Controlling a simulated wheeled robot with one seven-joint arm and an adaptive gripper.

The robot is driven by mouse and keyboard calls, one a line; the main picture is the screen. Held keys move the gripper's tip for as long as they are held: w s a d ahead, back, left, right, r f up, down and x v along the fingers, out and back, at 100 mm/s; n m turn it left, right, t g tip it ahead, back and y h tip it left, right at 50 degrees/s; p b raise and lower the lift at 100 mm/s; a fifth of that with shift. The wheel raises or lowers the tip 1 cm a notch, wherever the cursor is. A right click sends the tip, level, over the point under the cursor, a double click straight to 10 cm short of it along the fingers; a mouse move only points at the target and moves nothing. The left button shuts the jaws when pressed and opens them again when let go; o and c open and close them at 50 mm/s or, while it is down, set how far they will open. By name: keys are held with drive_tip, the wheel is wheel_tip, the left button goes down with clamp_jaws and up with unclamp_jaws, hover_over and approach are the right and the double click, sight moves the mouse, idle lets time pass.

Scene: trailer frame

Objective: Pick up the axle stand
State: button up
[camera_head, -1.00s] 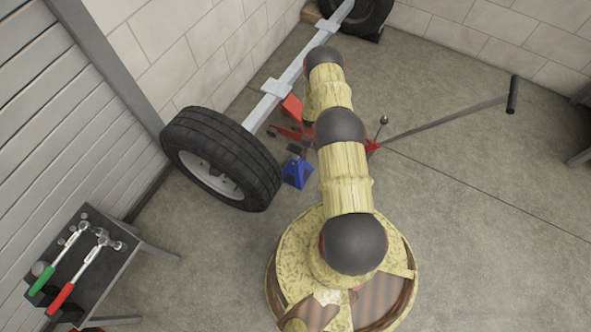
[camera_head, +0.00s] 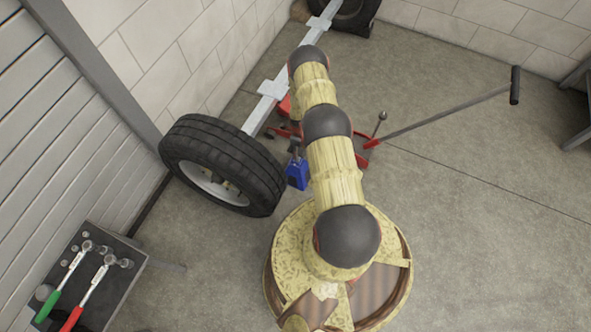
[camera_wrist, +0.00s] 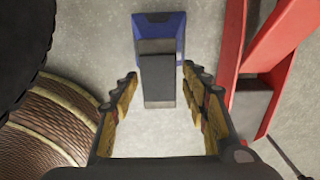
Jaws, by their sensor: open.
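The axle stand has a blue base and a grey post with a dark top. In the head view the axle stand (camera_head: 297,175) is on the concrete floor, right of the near tyre and partly hidden by my arm. In the wrist view the axle stand (camera_wrist: 158,60) is at the top centre, seen from above. My gripper (camera_wrist: 157,85) is open, with one finger on each side of the dark top. I cannot tell whether the fingers are level with the post or above it. My gripper is hidden behind my arm in the head view.
The red trolley jack (camera_head: 366,150) stands close on the right, its long handle reaching right; its red arm (camera_wrist: 270,50) is near my right finger. A tool table (camera_head: 90,275) is lower left.

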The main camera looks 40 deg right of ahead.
sight(297, 164)
drive_tip(key=f+b, duration=0.1)
drive_tip(key=f, duration=0.2)
drive_tip(key=f+b, duration=0.2)
drive_tip(key=f, duration=0.1)
drive_tip(key=shift+w+a+f, duration=0.15)
drive_tip(key=shift+w+f, duration=0.05)
drive_tip(key=shift+f, duration=0.15)
drive_tip(key=shift+r, duration=0.1)
drive_tip(key=shift+c, duration=0.6)
clamp_jaws()
drive_tip(key=shift+w, duration=0.1)
